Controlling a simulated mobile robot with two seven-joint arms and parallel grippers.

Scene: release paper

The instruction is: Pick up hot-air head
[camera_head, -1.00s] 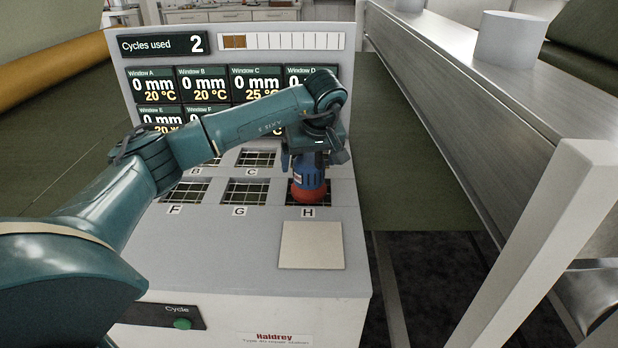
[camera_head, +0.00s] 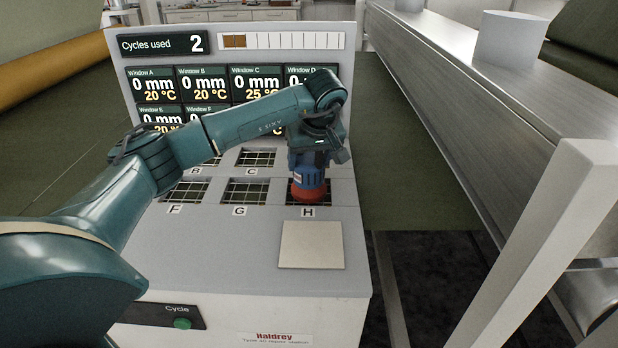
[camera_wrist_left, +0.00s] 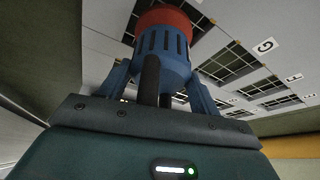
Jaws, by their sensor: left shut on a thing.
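The hot-air head (camera_head: 309,183) is a blue, slotted cylinder with a red end. It stands upright at window H of the grey station, red end down. My left gripper (camera_head: 309,160) comes from above and is shut on its upper part. In the left wrist view the blue body of the hot-air head (camera_wrist_left: 163,45) sits between the two blue fingers of my left gripper (camera_wrist_left: 158,85), with the red end toward the grid. The gripper hides the top of the head. My right gripper is not in view.
The station (camera_head: 230,255) has several gridded windows, including window G (camera_head: 243,191). A pale square plate (camera_head: 311,245) lies in front of window H. A display panel (camera_head: 235,45) rises behind. A green Cycle button (camera_head: 182,323) is on the front. A metal beam (camera_head: 480,80) runs along the right.

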